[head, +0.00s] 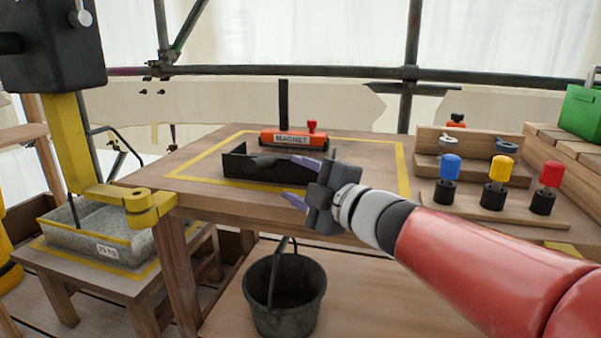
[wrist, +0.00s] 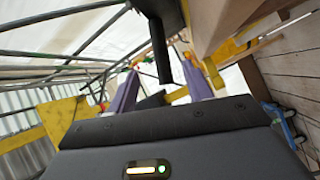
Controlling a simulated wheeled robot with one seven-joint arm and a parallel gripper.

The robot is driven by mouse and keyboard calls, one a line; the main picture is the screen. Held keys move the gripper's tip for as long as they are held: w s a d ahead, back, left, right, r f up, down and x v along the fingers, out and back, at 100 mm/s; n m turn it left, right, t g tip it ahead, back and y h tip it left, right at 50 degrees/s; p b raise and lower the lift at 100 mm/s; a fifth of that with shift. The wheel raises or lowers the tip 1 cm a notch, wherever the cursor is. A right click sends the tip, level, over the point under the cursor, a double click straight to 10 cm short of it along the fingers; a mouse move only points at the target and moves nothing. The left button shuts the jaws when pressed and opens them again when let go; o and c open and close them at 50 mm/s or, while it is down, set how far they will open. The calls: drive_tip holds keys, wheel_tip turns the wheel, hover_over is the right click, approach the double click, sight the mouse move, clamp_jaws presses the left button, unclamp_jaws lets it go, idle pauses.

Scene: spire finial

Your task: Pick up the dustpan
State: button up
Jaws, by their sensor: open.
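The black dustpan (head: 240,168) lies on the wooden table inside a yellow taped outline, with its low walls showing. A dark upright post (head: 283,100) rises behind it; its foot is hidden behind the orange magnet, so I cannot tell whether it is the dustpan's handle. My gripper (head: 289,177) is open, its purple fingers in front of the dustpan's right part in the head view. I cannot tell whether they touch it. In the wrist view a thick black bar (wrist: 158,40) shows beyond the two purple fingers, with nothing clearly held between them.
The orange magnet (head: 290,138) sits behind the dustpan. Blue, yellow and red-topped pegs (head: 498,170) stand on a board at the right. A black bucket (head: 285,300) is below the table's front. A grey tub (head: 100,230) stands at the left.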

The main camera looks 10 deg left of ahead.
sight(268, 165)
drive_tip(key=x, duration=1.1)
drive_tip(key=c, duration=1)
clamp_jaws()
drive_tip(key=shift+r, duration=0.1)
